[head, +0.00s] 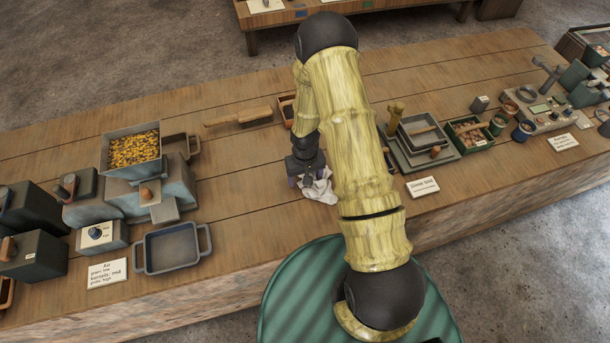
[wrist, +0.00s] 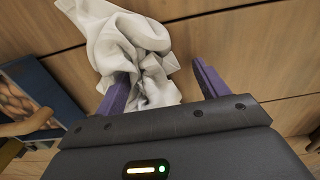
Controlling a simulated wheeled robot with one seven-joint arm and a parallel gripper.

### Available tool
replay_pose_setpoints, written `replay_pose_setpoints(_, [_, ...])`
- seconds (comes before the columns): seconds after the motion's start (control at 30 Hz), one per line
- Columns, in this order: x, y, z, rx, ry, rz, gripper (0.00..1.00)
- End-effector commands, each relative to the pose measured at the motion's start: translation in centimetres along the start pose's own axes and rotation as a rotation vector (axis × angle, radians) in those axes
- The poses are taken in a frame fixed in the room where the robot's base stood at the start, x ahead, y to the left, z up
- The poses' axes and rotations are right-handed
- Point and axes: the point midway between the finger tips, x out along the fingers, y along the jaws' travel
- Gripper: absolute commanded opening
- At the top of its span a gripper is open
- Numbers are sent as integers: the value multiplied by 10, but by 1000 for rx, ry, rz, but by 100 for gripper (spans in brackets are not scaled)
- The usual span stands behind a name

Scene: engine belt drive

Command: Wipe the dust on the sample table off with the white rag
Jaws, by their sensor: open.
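The white rag (head: 319,188) lies crumpled on the wooden sample table (head: 240,180), in the middle of the head view and partly hidden behind my arm. In the wrist view the rag (wrist: 130,45) is bunched up, with part of it between the fingers. My gripper (head: 305,178) points down at the rag; in the wrist view its two purple fingers (wrist: 160,90) are apart. The left finger overlaps the rag, and the right finger is clear of it. I cannot tell whether they touch it. No dust can be made out on the table.
A machine with a hopper of yellow kernels (head: 134,150) and an empty grey tray (head: 171,248) stand at left. A wooden-handled brush (head: 238,117) lies behind. Stacked trays (head: 420,140) and a white sign card (head: 422,187) are at right. Bare planks lie left of the rag.

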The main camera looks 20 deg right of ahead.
Motion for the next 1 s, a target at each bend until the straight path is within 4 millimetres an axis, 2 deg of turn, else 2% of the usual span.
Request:
replay_pose_setpoints(0.13, [6,0,0,-1,0,0,72])
replay_pose_setpoints(0.8, [5,0,0,0,0,-1,0])
replay_pose_setpoints(1.0, [5,0,0,0,0,-1,0])
